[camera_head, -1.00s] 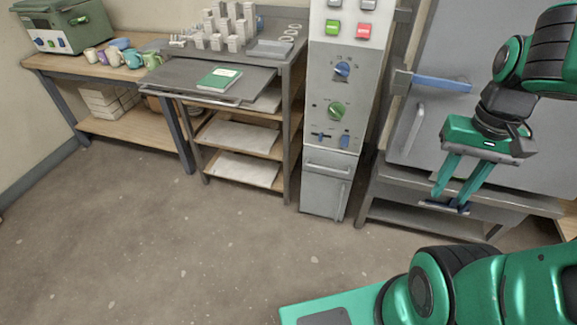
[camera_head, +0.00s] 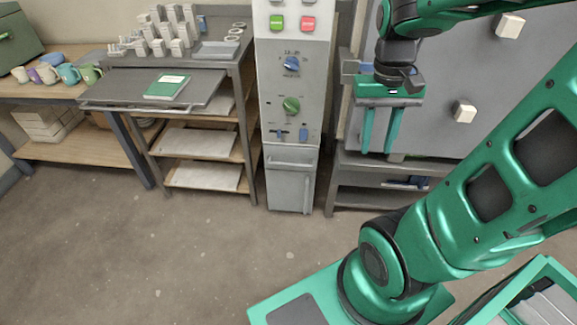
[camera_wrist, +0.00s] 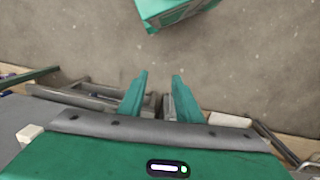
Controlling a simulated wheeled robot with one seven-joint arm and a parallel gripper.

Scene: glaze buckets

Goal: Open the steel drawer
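A grey metal front with a horizontal bar handle (camera_head: 290,162) sits low in the control column and looks shut. A thin grey metal tray or drawer (camera_head: 205,92) with a bar along its front edge juts out under the rack top to the left. I cannot tell for sure which is the steel drawer. My gripper (camera_head: 378,150) points down, right of the column and in front of the large grey kiln. Its two green fingers are apart with nothing between them. In the wrist view my gripper (camera_wrist: 160,78) also shows a clear gap over floor and furniture edges.
A green book (camera_head: 167,87) lies on the jutting tray. The control column has knobs and coloured buttons (camera_head: 291,105). A grey stand (camera_head: 345,185) under the kiln holds a dark blue item (camera_head: 405,183). Mugs (camera_head: 68,74) stand on the left bench. The floor (camera_head: 150,245) in front is clear.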

